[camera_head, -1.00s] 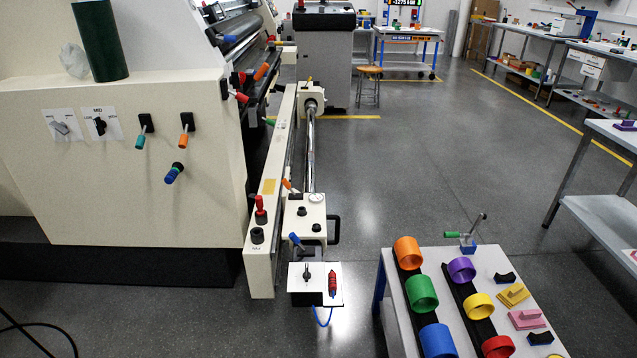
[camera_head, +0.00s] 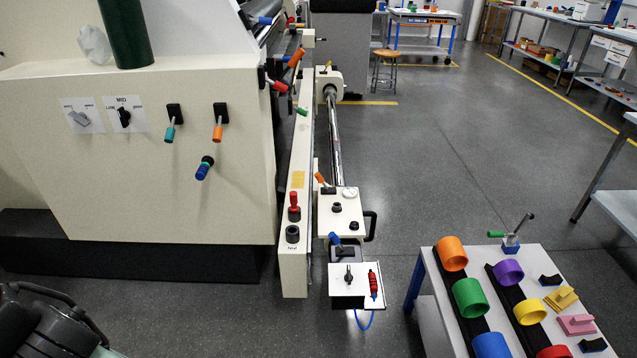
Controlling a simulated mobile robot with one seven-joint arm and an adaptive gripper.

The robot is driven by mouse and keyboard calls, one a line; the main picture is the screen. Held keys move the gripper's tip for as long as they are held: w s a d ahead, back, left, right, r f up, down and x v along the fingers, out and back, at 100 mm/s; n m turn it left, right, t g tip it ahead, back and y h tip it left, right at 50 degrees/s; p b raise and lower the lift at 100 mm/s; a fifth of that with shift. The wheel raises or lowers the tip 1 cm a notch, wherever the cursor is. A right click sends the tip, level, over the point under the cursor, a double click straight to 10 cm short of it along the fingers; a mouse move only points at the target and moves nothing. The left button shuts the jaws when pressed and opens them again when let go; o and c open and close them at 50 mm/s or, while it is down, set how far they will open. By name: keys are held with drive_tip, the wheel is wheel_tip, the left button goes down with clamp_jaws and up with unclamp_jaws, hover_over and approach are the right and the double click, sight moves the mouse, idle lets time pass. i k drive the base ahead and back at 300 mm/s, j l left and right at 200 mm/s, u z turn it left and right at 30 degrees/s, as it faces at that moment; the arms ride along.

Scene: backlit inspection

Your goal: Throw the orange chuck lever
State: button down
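Three orange-handled levers show, and I cannot tell for sure which is the chuck lever. One small orange lever (camera_head: 319,179) leans up and left on the cream carriage (camera_head: 345,208) at the near end of the shiny shaft (camera_head: 335,140). Another orange lever (camera_head: 217,132) hangs down from a black mount on the machine's cream side panel. A third orange lever (camera_head: 296,58) sticks up and right near the machine's rollers. Nothing touches any of them. My gripper's fingertips are not in view; a dark part at the lower left may be my arm.
A low table (camera_head: 435,320) with coloured rings on black rails stands at the lower right. A control box (camera_head: 348,288) with a red-handled item juts from the carriage. A blue lever (camera_head: 335,239) stands behind it. The grey floor (camera_head: 450,170) right of the shaft is clear.

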sight(317, 177)
drive_tip(key=i+z, duration=0.2)
drive_tip(key=i, duration=0.2)
drive_tip(key=i+j+z, duration=0.15)
drive_tip(key=i, duration=0.25)
drive_tip(key=i+j+z, duration=0.2)
drive_tip(key=i, duration=0.2)
